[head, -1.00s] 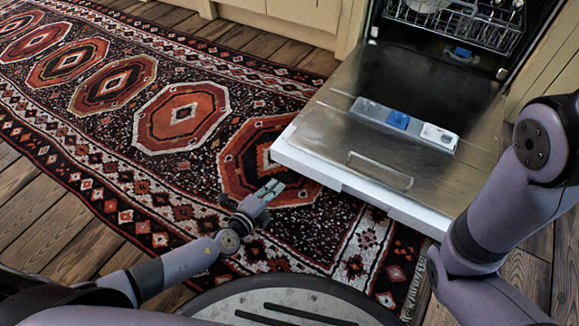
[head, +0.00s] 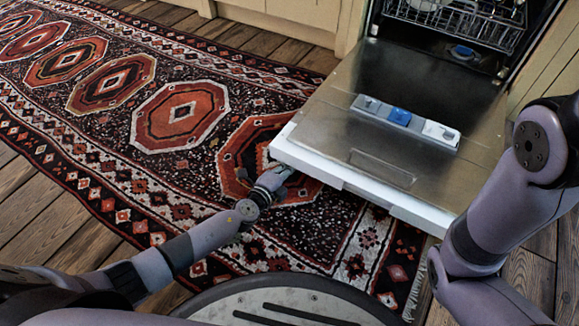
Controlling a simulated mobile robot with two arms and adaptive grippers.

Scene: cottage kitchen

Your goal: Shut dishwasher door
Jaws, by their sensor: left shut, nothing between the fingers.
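The dishwasher door (head: 345,113) is folded down open, its inner face up, with a detergent dispenser (head: 400,117) on it. Its white outer edge (head: 340,183) faces me. My left gripper (head: 282,172) is shut and empty at the near left corner of the door; its fingertips are partly hidden at or under that edge, and I cannot tell if they touch it. My right arm (head: 500,195) comes in at the right beside the door; its gripper is out of the picture.
A dish rack (head: 465,25) with dishes sits in the dishwasher cavity. A patterned rug (head: 180,110) covers the wooden floor (head: 45,225) left of and below the door. Cream cabinets (head: 290,20) stand behind. The rug area at left is clear.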

